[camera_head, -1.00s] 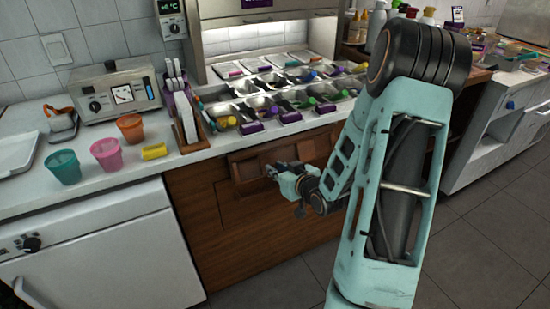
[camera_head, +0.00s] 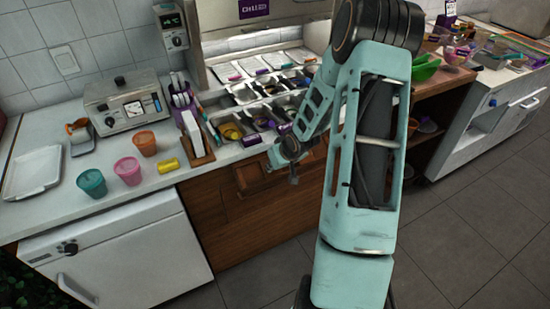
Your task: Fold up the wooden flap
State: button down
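The wooden flap (camera_head: 248,180) is a brown panel on the front of the wooden counter, just below the edge of the white worktop. My gripper (camera_head: 293,179) is in front of the counter, at the right part of the flap in the picture. My arm covers part of the flap and its right end. The gripper's fingers look small and dark and point down. I cannot tell whether they touch the flap or whether they are open.
Above the flap are several metal topping trays (camera_head: 230,131). Teal (camera_head: 92,183), pink (camera_head: 128,171) and orange (camera_head: 145,144) cups stand left on the worktop by a yellow block (camera_head: 169,164). A white appliance (camera_head: 125,255) stands below. Floor at right is free.

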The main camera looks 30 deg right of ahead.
jog(key=shift+w+r+g+p, duration=0.2)
jog(key=shift+r+g+p, duration=0.5)
jog(key=shift+p, duration=0.45)
jog(key=shift+w+r+g+p, duration=0.15)
jog(key=shift+r+g+p, duration=0.55)
jog(key=shift+p, duration=0.45)
jog(key=shift+w+r+p, duration=0.55)
jog(key=shift+w+r, duration=0.2)
jog(key=shift+r, duration=0.35)
jog(key=shift+a, duration=0.1)
jog(key=c, duration=2.2)
grip_release()
jog(key=o, duration=0.4)
jog(key=shift+w+f, duration=0.1)
jog(key=shift+f, duration=0.1)
jog(key=v, duration=1.2)
jog(key=shift+s, duration=0.25)
